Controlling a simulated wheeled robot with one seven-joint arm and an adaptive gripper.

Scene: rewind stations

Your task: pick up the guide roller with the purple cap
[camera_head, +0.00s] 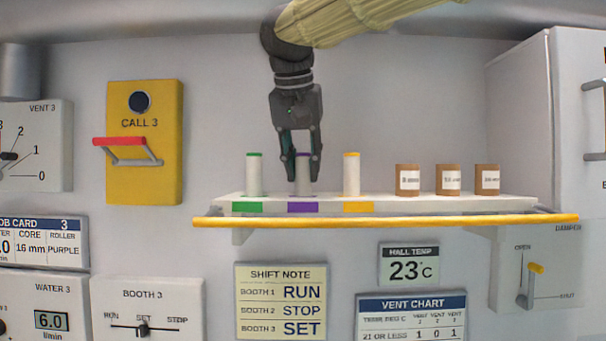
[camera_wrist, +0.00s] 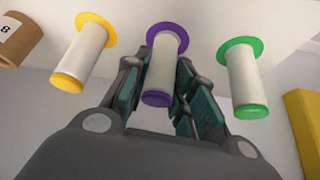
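The guide roller with the purple cap (camera_head: 303,176) is a white upright cylinder on the shelf, in the middle of three rollers, behind a purple label. In the wrist view the purple-capped roller (camera_wrist: 160,72) stands in a purple ring. My gripper (camera_head: 303,178) points down from above, its dark fingers on either side of this roller. In the wrist view the teal pads of my gripper (camera_wrist: 167,75) flank it closely. Whether both pads press on it is not clear. The roller still stands on the shelf.
The green-capped roller (camera_head: 254,175) stands to the left and the yellow-capped roller (camera_head: 351,175) to the right, both close by. Brown cardboard cores (camera_head: 447,180) stand farther right. A yellow rail (camera_head: 400,221) runs along the shelf's front edge. A white cabinet (camera_head: 520,120) bounds the right side.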

